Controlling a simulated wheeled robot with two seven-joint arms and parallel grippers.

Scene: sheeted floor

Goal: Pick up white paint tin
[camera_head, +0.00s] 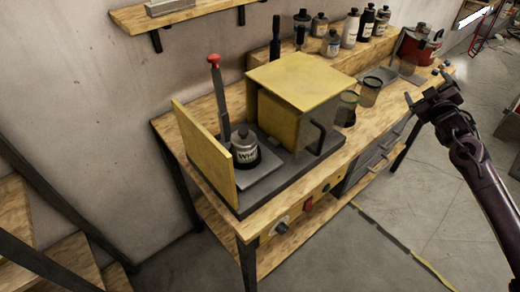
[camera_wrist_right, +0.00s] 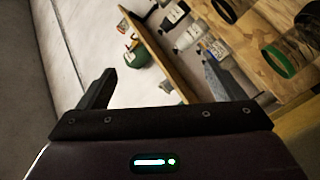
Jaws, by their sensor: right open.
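The white paint tin (camera_head: 245,147) is a small grey can with a pale label reading "WHI…". It stands upright on the grey plate of a yellow machine (camera_head: 300,82) on the workbench, beside a yellow side panel (camera_head: 200,140). My right gripper (camera_head: 432,95) is at the far right, beyond the bench's front edge and well apart from the tin. It is open, and its two fingers show empty in the right wrist view (camera_wrist_right: 165,88). The tin is not recognisable in the wrist view. My left gripper is not in view.
A red-tipped lever (camera_head: 214,64) rises just behind the tin. The machine's yellow box with a black handle (camera_head: 317,137) stands right of it. Two jars (camera_head: 370,92) and several bottles (camera_head: 350,28) are further right. A wooden shelf (camera_head: 180,16) hangs above. The floor in front is clear.

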